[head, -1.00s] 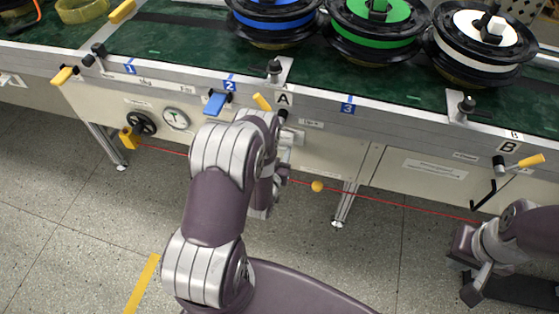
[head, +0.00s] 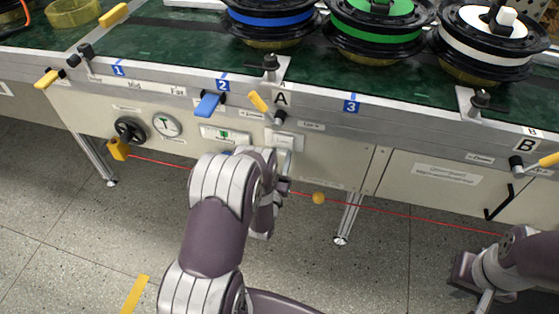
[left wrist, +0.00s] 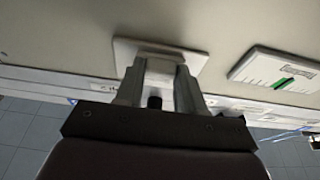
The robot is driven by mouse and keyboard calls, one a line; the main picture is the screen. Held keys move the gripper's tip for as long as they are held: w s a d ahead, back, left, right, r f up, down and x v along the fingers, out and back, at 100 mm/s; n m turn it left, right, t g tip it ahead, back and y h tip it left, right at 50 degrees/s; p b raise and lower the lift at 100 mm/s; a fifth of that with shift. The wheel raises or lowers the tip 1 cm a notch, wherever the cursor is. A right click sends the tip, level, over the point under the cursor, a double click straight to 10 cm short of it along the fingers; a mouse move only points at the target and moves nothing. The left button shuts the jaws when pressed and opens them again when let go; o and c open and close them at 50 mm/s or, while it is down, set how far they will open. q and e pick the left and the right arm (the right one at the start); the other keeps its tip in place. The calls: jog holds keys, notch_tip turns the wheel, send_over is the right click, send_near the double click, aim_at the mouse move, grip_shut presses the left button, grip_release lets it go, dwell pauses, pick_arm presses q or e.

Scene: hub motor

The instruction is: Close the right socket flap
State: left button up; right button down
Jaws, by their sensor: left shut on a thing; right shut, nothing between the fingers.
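The white socket plate (head: 285,139) is on the front panel below the letter A, partly behind my left arm in the head view. The left wrist view shows the plate (left wrist: 122,52) close up, with my left gripper (left wrist: 162,70) reaching to it. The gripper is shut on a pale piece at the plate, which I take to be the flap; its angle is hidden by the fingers. My right gripper (head: 484,300) is at the lower right, shut and empty, far from the socket and partly cut off.
A green-marked display (head: 225,135), a round gauge (head: 166,124) and a black handwheel (head: 130,130) sit left of the socket. A red cord (head: 400,212) with a yellow ball (head: 318,198) runs below the panel. Yellow-handled clamps line the table edge.

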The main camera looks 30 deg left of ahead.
pick_arm(q)
jog(key=o, duration=1)
jog(key=shift+o, duration=0.2)
jog(key=p+v, duration=0.3)
jog(key=v, duration=0.9)
jog(key=shift+s+p, duration=0.3)
jog(key=shift+d+f, duration=0.1)
jog(key=shift+f, duration=0.05)
